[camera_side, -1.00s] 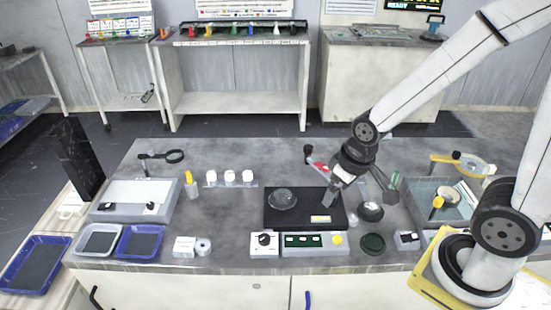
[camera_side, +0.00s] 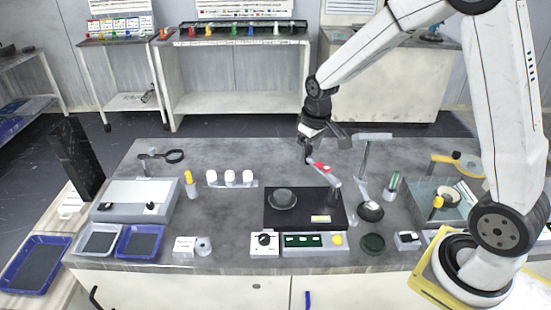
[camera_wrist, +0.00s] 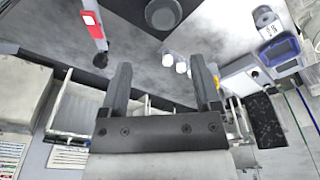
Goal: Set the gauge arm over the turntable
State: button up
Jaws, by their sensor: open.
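The gauge arm (camera_side: 322,169) has a red section and a dark knob end. It rises from a post at the right of the black base and points back and left, beside the turntable rather than over it. The turntable (camera_side: 282,199) is a round grey disc on that base. My gripper (camera_side: 306,146) is beside the gauge arm's far end in the side view; whether they touch is unclear. In the wrist view my gripper (camera_wrist: 160,64) has its fingers apart with nothing between them. The gauge arm (camera_wrist: 100,42) is left of the fingers there, and the turntable (camera_wrist: 163,14) is at the top.
A grey stand (camera_side: 365,155) with a flat top bar is right of the gauge arm. A control box (camera_side: 300,241) lies in front of the base. White pots (camera_side: 230,177) and a yellow-capped bottle (camera_side: 190,182) stand to the left. The bench between pots and gripper is clear.

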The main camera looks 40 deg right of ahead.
jog(key=w+d+f, duration=0.2)
jog(key=w+d, duration=0.4)
jog(key=w, duration=0.1)
jog(key=g, duration=0.1)
send_over(309, 146)
jog(key=a, duration=0.1)
jog(key=f, duration=0.3)
jog(key=shift+s+a, duration=0.2)
jog(key=shift+w+d+f+g, duration=0.2)
jog(key=shift+d+g, duration=0.1)
jog(key=shift+d, duration=0.25)
jog(key=shift+f, duration=3.85)
grip_shut()
